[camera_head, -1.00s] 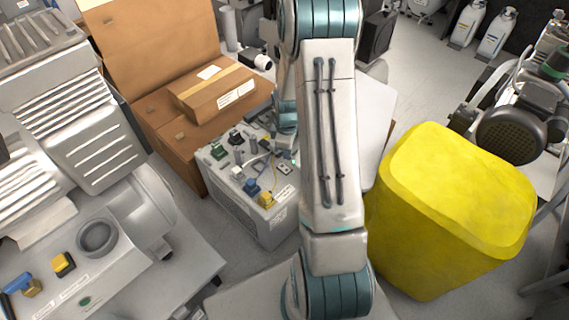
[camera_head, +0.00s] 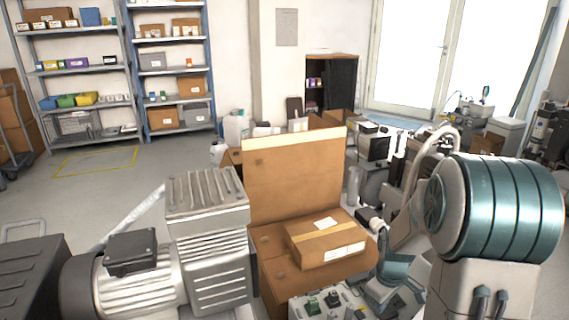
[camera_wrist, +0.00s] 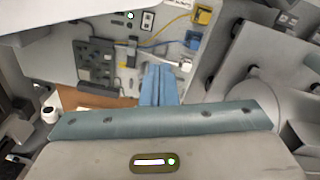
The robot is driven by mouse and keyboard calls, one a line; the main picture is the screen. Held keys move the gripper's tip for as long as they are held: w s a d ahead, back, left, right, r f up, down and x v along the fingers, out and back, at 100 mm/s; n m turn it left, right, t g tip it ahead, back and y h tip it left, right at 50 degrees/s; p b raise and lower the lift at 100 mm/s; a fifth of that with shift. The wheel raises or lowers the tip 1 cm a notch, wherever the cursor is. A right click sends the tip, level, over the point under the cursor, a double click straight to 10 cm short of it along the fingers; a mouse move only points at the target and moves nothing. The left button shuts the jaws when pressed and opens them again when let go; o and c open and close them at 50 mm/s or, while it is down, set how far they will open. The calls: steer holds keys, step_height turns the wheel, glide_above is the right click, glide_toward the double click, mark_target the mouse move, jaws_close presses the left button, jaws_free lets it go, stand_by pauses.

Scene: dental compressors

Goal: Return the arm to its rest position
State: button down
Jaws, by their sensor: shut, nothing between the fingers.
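My gripper (camera_wrist: 158,72) shows in the wrist view, its blue fingers together with nothing between them. It points toward a panel (camera_wrist: 190,45) fitted with dark blocks, wires and a yellow connector, and appears apart from it. In the head view a large teal-and-white joint of my arm fills the right side. A teal part of my arm also shows at the lower middle, by the top of the grey unit (camera_head: 318,303) that carries small parts. My fingertips cannot be made out in the head view.
An open cardboard box (camera_head: 293,175) with a smaller closed carton (camera_head: 325,240) on it stands left of my arm. A grey ribbed compressor (camera_head: 207,240) stands further left. Shelves (camera_head: 165,75) line the back wall. Open floor (camera_head: 120,190) lies at the left.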

steer(key=s+a+r+m+p, duration=0.2)
steer(key=s+r+p, duration=0.3)
steer(key=r, duration=0.8)
steer(key=s+a+r+m+t+p, duration=0.1)
steer(key=s+a+r+m+p, duration=0.2)
steer(key=s+r+p, duration=0.3)
steer(key=s+a+r+m+t+p, duration=0.1)
steer(key=s+a+r+p, duration=0.3)
steer(key=r+p, duration=0.8)
step_height(320, 180, up, 9)
steer(key=shift+s+a+r+m, duration=0.2)
steer(key=shift+s+a+m, duration=0.15)
steer(key=shift+s+m, duration=0.45)
